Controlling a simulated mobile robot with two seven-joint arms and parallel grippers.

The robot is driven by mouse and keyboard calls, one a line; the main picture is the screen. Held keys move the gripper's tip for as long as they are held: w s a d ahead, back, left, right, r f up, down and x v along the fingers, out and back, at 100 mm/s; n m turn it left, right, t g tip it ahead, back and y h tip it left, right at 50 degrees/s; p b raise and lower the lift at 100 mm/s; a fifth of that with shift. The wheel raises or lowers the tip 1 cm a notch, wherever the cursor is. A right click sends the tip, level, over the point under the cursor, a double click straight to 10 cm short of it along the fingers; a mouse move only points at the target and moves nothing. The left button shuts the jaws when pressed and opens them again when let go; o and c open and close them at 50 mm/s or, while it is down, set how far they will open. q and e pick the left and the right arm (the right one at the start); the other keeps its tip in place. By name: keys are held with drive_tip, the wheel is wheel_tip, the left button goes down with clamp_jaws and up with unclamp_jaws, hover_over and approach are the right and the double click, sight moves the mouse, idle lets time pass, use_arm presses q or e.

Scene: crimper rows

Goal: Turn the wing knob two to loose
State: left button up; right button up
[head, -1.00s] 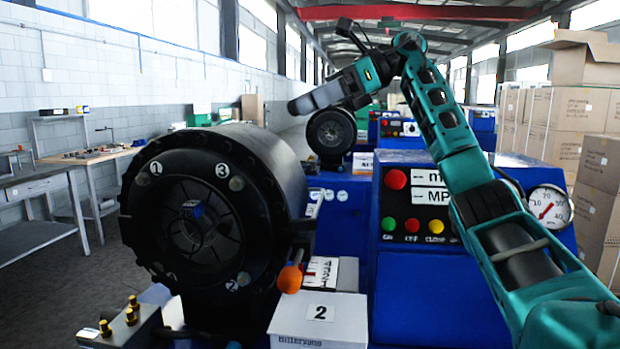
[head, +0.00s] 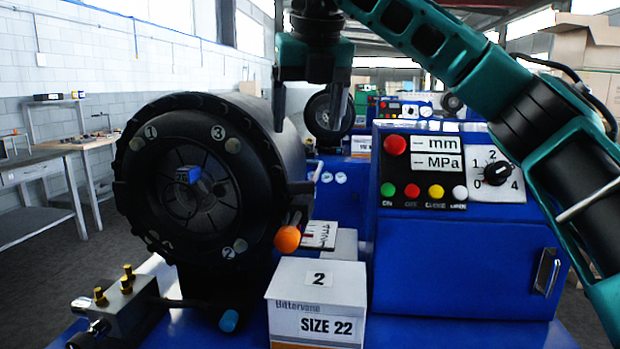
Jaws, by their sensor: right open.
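The black round crimper head (head: 265,145) stands at the left, its face toward me. Its face carries numbers 1, 2 and 3, each beside a small grey round piece. The piece beside number 2 (head: 228,253) sits at the lower right of the face; its wing shape and how tight it is cannot be made out. My right gripper (head: 308,120) hangs fingers down above and right of the head, open and empty. It is apart from the piece beside number 2. My left gripper is not in view.
An orange ball-ended lever (head: 288,239) sticks out right of the face. A white box (head: 317,305) marked 2 and SIZE 22 stands in front. A blue cabinet (head: 460,260) with buttons and a dial (head: 497,173) stands right. Brass fittings (head: 126,284) are at lower left.

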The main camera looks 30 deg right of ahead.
sight(301, 182)
drive_tip(key=x, duration=1.1)
drive_tip(key=shift+w+f, duration=0.1)
drive_tip(key=shift+f, duration=0.2)
drive_tip(key=c, duration=1)
